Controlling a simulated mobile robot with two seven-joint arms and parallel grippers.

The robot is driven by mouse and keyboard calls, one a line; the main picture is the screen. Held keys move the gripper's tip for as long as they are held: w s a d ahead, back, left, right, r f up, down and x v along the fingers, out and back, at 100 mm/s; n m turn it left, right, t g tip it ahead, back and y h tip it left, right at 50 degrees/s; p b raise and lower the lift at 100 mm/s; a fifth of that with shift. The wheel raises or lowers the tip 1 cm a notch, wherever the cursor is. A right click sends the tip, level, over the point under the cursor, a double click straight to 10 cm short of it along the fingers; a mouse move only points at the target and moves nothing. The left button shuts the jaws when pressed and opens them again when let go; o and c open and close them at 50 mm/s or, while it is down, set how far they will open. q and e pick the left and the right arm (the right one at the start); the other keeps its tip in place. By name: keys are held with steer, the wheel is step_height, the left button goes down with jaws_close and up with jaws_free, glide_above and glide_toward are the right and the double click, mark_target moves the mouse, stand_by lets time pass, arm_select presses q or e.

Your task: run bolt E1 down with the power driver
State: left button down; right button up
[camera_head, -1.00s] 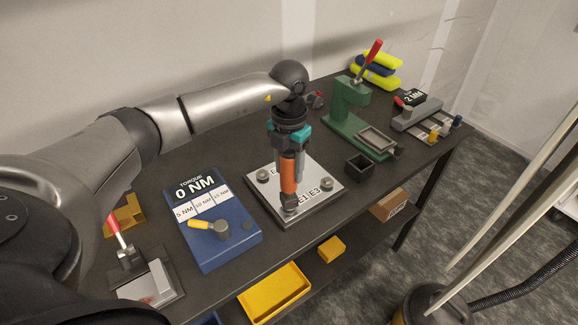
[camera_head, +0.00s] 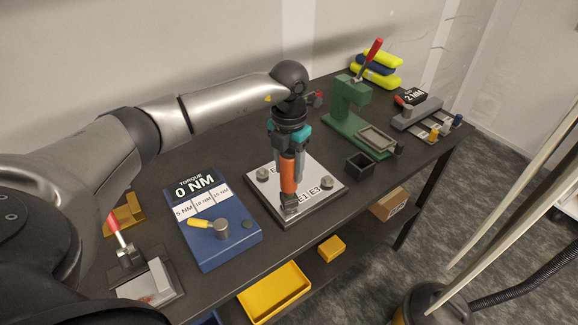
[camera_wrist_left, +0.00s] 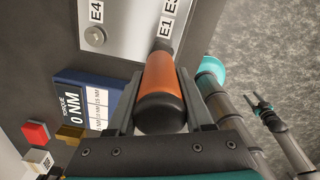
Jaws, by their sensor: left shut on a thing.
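My left gripper (camera_wrist_left: 163,108) is shut on the orange power driver (camera_wrist_left: 160,82), around its body. The driver (camera_head: 288,175) stands nearly upright with its dark nose (camera_head: 289,207) down at the near edge of the metal plate (camera_head: 260,197), beside the E1 label (camera_head: 303,197). Bolt E1 is hidden under the nose, so I cannot tell how far it is in. Bolts show near E3 (camera_head: 327,183) and E4 (camera_wrist_left: 95,36). What looks like my right gripper (camera_wrist_left: 264,103) is small at the right of the left wrist view, away from the plate.
The blue torque unit (camera_head: 222,254) reading 0 NM stands left of the plate. A small black box (camera_head: 360,165) and green press (camera_head: 350,118) are to the right. A red-handled clamp (camera_head: 126,252) is at front left. Yellow bins (camera_head: 272,292) sit below the bench edge.

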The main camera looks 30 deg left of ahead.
arm_select(q)
steer(key=shift+f, duration=0.3)
stand_by(0.9)
steer(key=shift+r, duration=0.1)
steer(key=shift+r+p, duration=2)
steer(key=shift+r, duration=0.9)
